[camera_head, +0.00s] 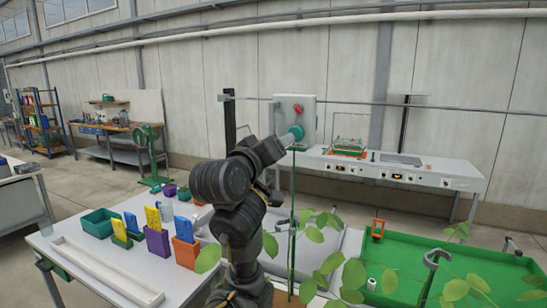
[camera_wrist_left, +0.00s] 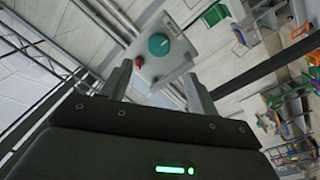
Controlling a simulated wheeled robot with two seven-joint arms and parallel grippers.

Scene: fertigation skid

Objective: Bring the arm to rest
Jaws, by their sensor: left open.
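My left arm rises in the middle of the head view, and its gripper (camera_head: 284,142) points at a grey control box (camera_head: 308,108) on a post. The box has a teal round knob (camera_head: 296,131) and a red switch (camera_head: 298,108). In the left wrist view my left gripper (camera_wrist_left: 158,70) is open, with nothing between its fingers. Beyond the fingertips are the box (camera_wrist_left: 178,66), the teal knob (camera_wrist_left: 158,44) and the red switch (camera_wrist_left: 138,61). I cannot tell the exact gap to the knob. My right gripper is not in view.
A white table (camera_head: 75,238) at left holds a teal bin (camera_head: 100,222), colored cups and a white tray (camera_head: 105,270). Leafy plants (camera_head: 327,262) stand close beside my arm. A green-lined bed (camera_head: 410,250) lies at right. A long bench (camera_head: 465,178) stands behind.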

